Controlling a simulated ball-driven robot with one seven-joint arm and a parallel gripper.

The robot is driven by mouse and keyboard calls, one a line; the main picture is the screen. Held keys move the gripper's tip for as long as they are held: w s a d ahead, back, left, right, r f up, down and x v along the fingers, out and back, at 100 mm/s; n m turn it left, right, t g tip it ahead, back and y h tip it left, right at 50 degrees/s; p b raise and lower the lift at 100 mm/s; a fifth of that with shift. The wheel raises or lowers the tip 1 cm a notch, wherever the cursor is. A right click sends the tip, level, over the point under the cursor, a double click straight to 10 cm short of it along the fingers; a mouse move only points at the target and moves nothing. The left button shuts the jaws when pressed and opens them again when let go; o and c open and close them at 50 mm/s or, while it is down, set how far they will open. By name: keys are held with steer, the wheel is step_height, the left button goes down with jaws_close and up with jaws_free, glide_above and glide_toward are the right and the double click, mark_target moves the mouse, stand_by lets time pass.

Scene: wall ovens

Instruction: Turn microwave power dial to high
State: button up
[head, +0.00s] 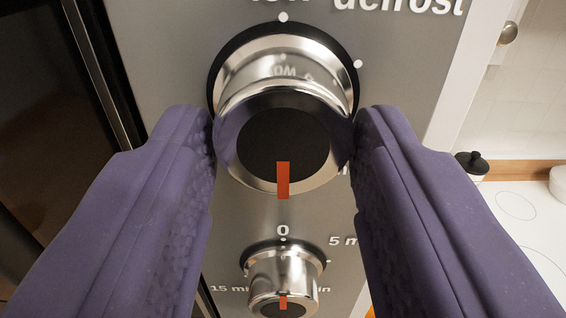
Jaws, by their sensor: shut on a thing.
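The microwave power dial (284,95) is a large chrome knob with a black face and an orange pointer mark. The mark points straight down in the picture. Above it the panel shows white dots and lettering cut off at the top, including "defrost". My gripper (284,140) has purple textured fingers, one on each side of the dial, shut on its rim. The fingers hide the panel left and right of the dial, so most of the labels beside it cannot be read.
A smaller chrome timer knob (284,275) sits just below, marked "0", "5 m" and "15 min", with its orange mark down. The dark microwave door (50,120) is at left. A white hob (515,215) and tiled wall (530,100) lie beyond the panel's right edge.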

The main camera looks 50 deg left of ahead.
steer(key=shift+f, duration=0.15)
steer(key=o, duration=1)
steer(key=shift+s+d, duration=0.1)
steer(key=v, duration=0.7)
steer(key=shift+s+d+b, duration=0.2)
steer(key=shift+b, duration=0.1)
